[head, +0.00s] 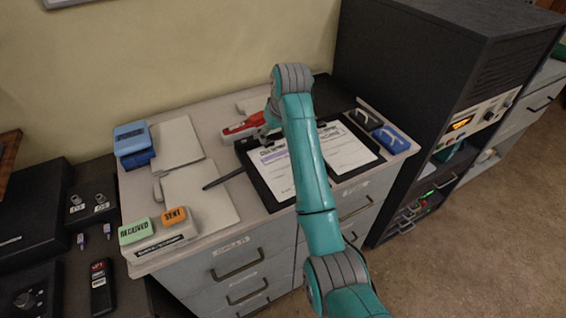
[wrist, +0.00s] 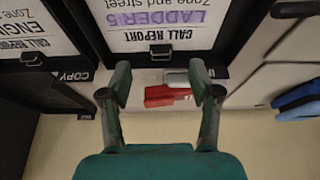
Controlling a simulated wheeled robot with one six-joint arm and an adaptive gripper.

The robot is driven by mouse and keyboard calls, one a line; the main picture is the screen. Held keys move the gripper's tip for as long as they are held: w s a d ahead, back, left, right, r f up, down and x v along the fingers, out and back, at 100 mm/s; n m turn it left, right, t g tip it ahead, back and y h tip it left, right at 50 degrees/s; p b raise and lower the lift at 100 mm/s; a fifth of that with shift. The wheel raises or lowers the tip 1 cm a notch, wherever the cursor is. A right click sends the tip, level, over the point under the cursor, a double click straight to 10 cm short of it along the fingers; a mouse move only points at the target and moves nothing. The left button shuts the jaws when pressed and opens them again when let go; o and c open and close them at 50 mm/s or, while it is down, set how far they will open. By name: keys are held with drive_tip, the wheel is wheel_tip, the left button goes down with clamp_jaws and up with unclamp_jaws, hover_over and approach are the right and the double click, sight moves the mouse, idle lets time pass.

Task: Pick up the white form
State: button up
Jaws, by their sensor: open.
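Two white call report forms lie clipped on dark clipboards on the desk. The left form (head: 275,172) has a purple line and reads "LADDER 5" in the wrist view (wrist: 160,36). The right form (head: 346,152) begins with "ENGI" in the wrist view (wrist: 28,28). I cannot tell which one the task means. My gripper (wrist: 161,82) is open and empty, over the clip end of the left clipboard (wrist: 120,58). In the head view my arm covers part of the forms and hides most of the gripper.
A red stapler-like object (head: 243,127) lies by the clipboards and shows between my fingers in the wrist view (wrist: 167,95). A pen (head: 223,180), blank paper (head: 200,192), blue box (head: 133,142) and stamps (head: 175,217) are left. A dark equipment cabinet (head: 425,80) stands right.

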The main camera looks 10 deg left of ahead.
sight(270, 144)
drive_tip(key=shift+x, duration=2.7)
drive_tip(key=shift+w+a, duration=0.1)
drive_tip(key=c, duration=1.2)
